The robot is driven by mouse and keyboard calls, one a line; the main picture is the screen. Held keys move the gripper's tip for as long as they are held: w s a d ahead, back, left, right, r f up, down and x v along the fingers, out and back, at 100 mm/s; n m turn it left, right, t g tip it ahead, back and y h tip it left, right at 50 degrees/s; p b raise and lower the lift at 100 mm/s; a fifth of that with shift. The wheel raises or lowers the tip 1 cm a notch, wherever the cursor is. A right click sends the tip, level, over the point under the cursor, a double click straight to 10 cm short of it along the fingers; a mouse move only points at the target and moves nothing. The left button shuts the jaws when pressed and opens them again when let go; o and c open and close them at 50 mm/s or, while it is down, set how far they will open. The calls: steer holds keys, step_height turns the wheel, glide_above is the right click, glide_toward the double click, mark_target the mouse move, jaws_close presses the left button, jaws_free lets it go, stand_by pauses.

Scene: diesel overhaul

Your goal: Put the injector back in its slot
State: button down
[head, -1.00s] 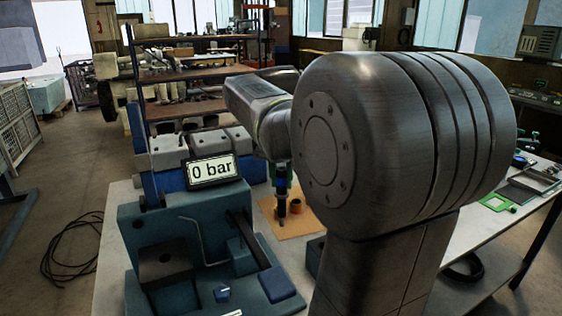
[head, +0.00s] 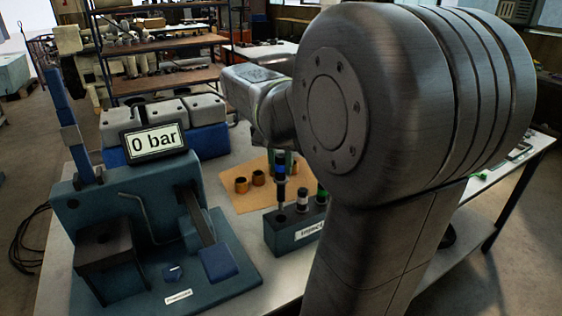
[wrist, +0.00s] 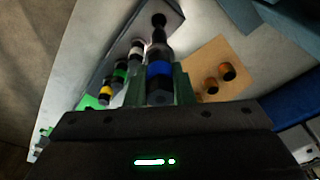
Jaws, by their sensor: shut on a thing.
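My gripper (wrist: 161,82) is shut on an injector with a blue band (wrist: 159,68); its green fingers stand on both sides of it. In the head view the same injector (head: 281,183) hangs upright with its dark tip down. The tip is just above the left end of the dark labelled injector rack (head: 275,237), near an empty hole (head: 281,217); whether it touches is hard to tell. A white-banded injector (head: 302,201) and a green-banded one (head: 321,196) stand in the rack. A yellow-banded injector (wrist: 105,93) shows in the wrist view. My arm hides the rack's right part.
An orange-brown mat (head: 240,201) with several copper-coloured sleeves (head: 241,185) lies behind the rack. The blue-green test stand (head: 130,230) with its "0 bar" display (head: 153,141) is to the left. A grey and blue engine block (head: 165,125) stands behind it.

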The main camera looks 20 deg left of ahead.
mark_target(281, 179)
steer(key=shift+f, duration=0.95)
steer(key=shift+r+p, duration=0.1)
steer(key=shift+p, duration=0.2)
steer(key=shift+f, duration=0.25)
steer(key=shift+f+b, duration=1.05)
steer(key=shift+f, duration=0.65)
stand_by(0.3)
steer(key=shift+f+b, duration=0.9)
steer(key=shift+f, duration=0.85)
